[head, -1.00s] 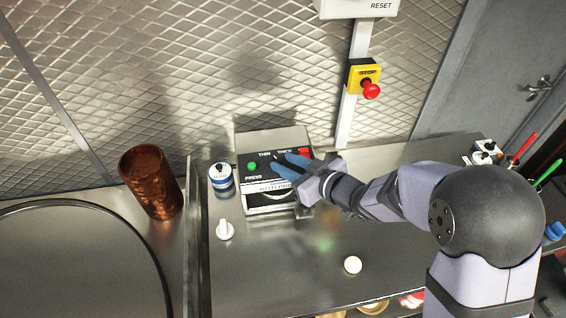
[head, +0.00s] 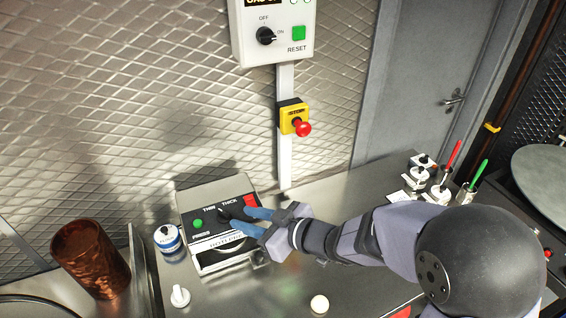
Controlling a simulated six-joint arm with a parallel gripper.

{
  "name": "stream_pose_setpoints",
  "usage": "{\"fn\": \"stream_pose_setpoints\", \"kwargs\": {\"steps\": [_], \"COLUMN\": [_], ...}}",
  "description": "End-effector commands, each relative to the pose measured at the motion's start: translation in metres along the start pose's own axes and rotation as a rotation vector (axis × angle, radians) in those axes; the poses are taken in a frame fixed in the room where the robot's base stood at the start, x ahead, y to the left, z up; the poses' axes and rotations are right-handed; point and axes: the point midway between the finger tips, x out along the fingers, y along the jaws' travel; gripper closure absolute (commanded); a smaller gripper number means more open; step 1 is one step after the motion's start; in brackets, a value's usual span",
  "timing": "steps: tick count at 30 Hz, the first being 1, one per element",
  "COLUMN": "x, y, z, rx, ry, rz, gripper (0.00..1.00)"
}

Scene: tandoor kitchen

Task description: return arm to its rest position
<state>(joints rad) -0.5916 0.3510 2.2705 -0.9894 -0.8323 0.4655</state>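My gripper (head: 240,220) has blue fingers that reach over the front panel of the roti press machine (head: 206,232), near its black knob between the THIN and THICK labels. The two fingers look spread apart, with nothing visible between them. Whether a fingertip touches the knob or the panel I cannot tell. My arm stretches from the lower right across the steel counter to the machine. The machine's green button (head: 197,224) shows clear of the fingers.
A copper tumbler (head: 90,258), a blue-and-white tin (head: 167,238) and a white knob-like piece (head: 180,296) stand left. A dough ball (head: 320,304) lies in front. A red stop button (head: 303,128) and a control box (head: 272,30) are on the wall. Several small jars (head: 440,193) stand right.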

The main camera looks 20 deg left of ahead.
Motion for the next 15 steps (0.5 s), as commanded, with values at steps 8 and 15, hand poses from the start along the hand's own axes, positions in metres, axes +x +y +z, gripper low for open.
{"fn": "stream_pose_setpoints", "kwargs": {"steps": [8,15], "x": [-0.021,-0.11], "y": [0.044,0.132], "z": [0.017,0.08], "rx": [0.031,0.179], "ry": [-0.074,-0.313], "rz": [0.152,0.512], "gripper": [0.71,0.71]}}
